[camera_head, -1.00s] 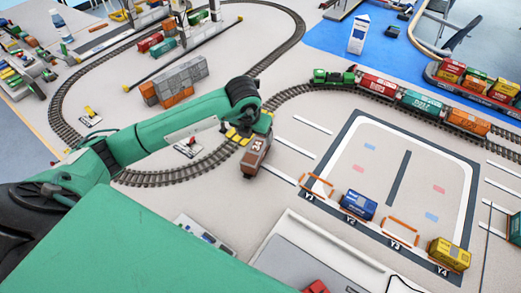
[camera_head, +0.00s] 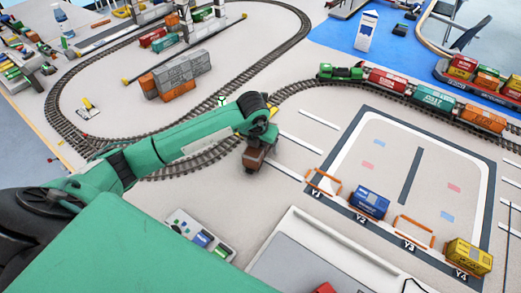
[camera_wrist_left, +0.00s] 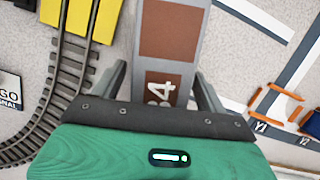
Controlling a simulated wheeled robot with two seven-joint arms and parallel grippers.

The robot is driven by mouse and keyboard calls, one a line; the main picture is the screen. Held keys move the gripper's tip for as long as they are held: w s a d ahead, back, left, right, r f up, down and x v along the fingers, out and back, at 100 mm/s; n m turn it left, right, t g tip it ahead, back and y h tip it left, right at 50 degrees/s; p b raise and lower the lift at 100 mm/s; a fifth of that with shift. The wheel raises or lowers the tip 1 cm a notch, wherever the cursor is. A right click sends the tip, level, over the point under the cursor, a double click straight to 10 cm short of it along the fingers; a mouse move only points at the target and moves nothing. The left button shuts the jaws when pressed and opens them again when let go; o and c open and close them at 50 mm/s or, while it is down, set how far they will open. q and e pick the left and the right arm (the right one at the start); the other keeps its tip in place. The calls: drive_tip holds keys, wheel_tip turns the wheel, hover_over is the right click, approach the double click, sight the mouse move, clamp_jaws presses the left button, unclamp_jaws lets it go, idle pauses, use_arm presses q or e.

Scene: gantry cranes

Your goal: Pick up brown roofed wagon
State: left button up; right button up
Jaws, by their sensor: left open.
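The brown roofed wagon (camera_head: 254,158) stands on the pale floor below my left gripper in the head view, its top hidden by the gripper. In the left wrist view its roof (camera_wrist_left: 176,40) is grey with brown panels, one marked with white digits. My left gripper (camera_wrist_left: 162,88) is open, with one finger on each side of the wagon. Whether the fingers touch its sides I cannot tell. In the head view the left gripper (camera_head: 260,138) is over the wagon's top. My right gripper is not in view.
Curved track (camera_head: 205,160) runs just left of the wagon. A blue wagon (camera_head: 369,202) and a yellow wagon (camera_head: 468,257) stand in marked bays to the right. A green locomotive with several wagons (camera_head: 430,97) is on the track behind. Floor around the brown wagon is clear.

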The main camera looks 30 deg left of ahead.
use_arm(q)
drive_tip(key=shift+f+b, duration=0.2)
drive_tip(key=shift+b, duration=0.1)
idle(0.7)
drive_tip(key=c, duration=1)
drive_tip(key=shift+c, duration=1)
drive_tip(key=shift+r, duration=0.2)
